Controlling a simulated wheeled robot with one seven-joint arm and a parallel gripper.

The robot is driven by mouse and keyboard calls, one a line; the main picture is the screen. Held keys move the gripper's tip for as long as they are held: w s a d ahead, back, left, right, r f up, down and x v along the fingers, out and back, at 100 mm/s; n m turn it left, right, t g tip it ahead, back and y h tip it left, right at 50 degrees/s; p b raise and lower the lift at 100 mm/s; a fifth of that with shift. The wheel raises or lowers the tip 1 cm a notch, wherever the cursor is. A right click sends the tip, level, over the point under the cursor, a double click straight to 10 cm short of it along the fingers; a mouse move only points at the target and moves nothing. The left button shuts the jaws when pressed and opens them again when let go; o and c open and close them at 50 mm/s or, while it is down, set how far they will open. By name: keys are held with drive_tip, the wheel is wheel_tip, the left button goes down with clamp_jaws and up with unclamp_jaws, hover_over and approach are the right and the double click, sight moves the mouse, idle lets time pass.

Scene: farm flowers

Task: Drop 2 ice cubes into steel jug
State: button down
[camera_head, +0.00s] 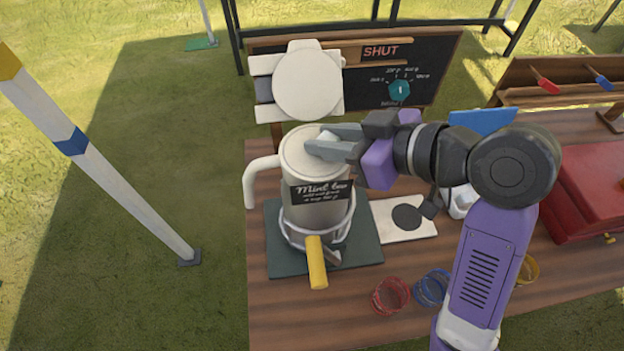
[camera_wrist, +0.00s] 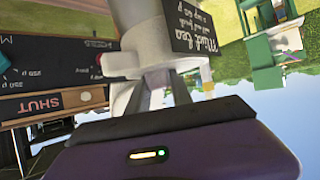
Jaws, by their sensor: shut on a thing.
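The steel jug (camera_head: 300,205) stands on a dark green mat with its white handle (camera_head: 260,180) at the left and a black "Mint tea" label in front. A pale lid (camera_head: 296,148) appears to cover its top. My gripper (camera_head: 328,142) reaches in from the right over the jug, its fingers shut on what looks like the lid's white knob. In the wrist view the fingers (camera_wrist: 155,92) close around a pale piece at the jug's top, and the jug (camera_wrist: 150,40) appears inverted. No ice cubes can be made out for certain. A white container (camera_head: 458,199), partly hidden by my arm, stands right of the jug.
A yellow-handled part (camera_head: 317,262) juts from the jug's front. Red bands (camera_head: 390,296) and blue bands (camera_head: 432,288) lie at the front. A chalkboard (camera_head: 432,55) with a "SHUT" sign stands behind. A red box (camera_head: 590,190) is at the right.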

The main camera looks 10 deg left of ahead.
drive_tip(key=c, duration=1.1)
unclamp_jaws()
drive_tip(key=shift+o, duration=0.2)
drive_tip(key=v, duration=0.7)
drive_tip(key=shift+s+d+r+b, duration=0.2)
drive_tip(key=shift+s+d+b, duration=0.05)
drive_tip(key=shift+d+b, duration=0.1)
drive_tip(key=shift+w, duration=0.1)
